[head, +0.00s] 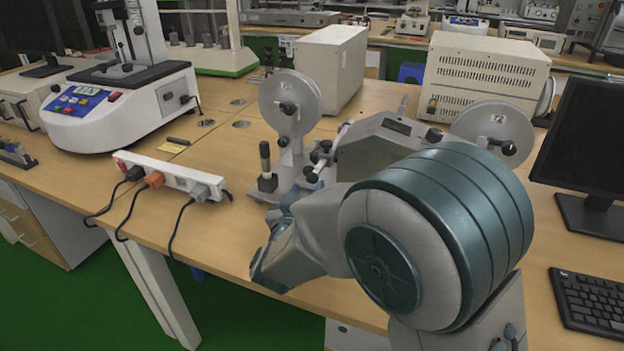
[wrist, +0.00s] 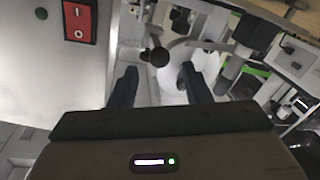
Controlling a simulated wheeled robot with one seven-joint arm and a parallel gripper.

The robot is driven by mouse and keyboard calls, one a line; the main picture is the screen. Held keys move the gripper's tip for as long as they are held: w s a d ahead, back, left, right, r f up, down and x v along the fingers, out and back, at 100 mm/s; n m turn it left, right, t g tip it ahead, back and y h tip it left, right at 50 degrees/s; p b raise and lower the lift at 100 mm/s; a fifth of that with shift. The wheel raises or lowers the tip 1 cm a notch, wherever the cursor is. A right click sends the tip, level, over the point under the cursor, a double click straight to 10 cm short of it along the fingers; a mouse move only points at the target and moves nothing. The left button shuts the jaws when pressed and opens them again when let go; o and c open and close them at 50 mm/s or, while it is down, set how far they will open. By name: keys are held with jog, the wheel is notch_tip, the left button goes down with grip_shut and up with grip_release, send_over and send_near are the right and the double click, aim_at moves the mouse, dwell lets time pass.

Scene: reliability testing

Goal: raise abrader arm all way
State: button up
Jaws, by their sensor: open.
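The grey abrader (head: 385,140) stands on the wooden bench in the middle of the head view, with a round disc (head: 290,103) on its left and another disc (head: 492,132) on its right. My arm covers its front and lower right. Which part is its lifting arm is not clear. In the wrist view, my gripper (wrist: 158,70) is open and empty. A black round knob (wrist: 155,57) on a rod shows between and just beyond its fingertips; I cannot tell whether they touch it. A pale disc (wrist: 200,62) lies behind the right finger. The head view hides my gripper.
A power strip (head: 170,175), a monitor (head: 585,140) and a keyboard (head: 590,303) are on the bench.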

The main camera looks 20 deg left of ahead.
aim_at(311, 180)
jog(key=w, duration=0.5)
jog(key=shift+w+a, duration=0.2)
jog(key=shift+w, duration=0.15)
grip_shut()
jog(key=shift+r, duration=0.1)
